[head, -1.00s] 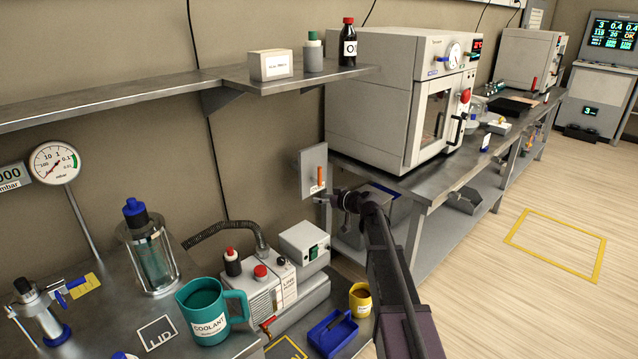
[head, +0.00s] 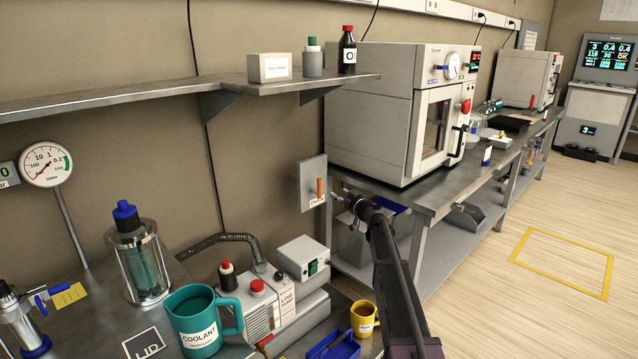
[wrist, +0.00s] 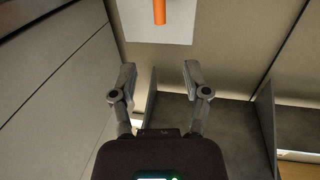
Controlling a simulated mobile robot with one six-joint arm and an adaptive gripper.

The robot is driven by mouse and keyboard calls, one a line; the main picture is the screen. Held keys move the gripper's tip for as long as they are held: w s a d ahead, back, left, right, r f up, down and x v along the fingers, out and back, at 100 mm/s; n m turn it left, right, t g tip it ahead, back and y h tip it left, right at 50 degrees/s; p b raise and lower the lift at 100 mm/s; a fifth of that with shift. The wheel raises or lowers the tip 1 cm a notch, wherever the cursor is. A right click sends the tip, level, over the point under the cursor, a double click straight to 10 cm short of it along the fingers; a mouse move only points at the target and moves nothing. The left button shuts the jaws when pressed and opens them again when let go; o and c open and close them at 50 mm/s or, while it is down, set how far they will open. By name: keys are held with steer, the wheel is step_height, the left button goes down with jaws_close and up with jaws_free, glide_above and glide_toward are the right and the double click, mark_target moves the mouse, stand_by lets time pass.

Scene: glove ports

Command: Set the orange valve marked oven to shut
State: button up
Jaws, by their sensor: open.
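The orange valve handle (head: 320,188) is on a grey plate (head: 308,172) fixed to the wall, left of the oven and below the shelf. The handle points upright, with a small white label (head: 317,200) at its lower end that is too small to read surely. In the wrist view the orange handle (wrist: 159,11) is at the top edge, partly cut off, on the pale plate (wrist: 185,32). My gripper (wrist: 157,72) is open and empty, its two fingers apart, short of the handle. In the head view my gripper (head: 338,195) is just right of the handle.
The oven (head: 400,110) stands on a metal bench (head: 430,195) right of the plate. A shelf (head: 250,86) with bottles hangs above. A pump (head: 285,290), a teal coolant jug (head: 198,325) and a yellow mug (head: 364,318) stand below. The floor to the right is clear.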

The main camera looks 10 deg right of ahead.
mark_target(320, 181)
steer(key=x, duration=1.3)
steer(key=shift+w+a, duration=0.2)
steer(key=shift+w, duration=0.15)
jaws_close()
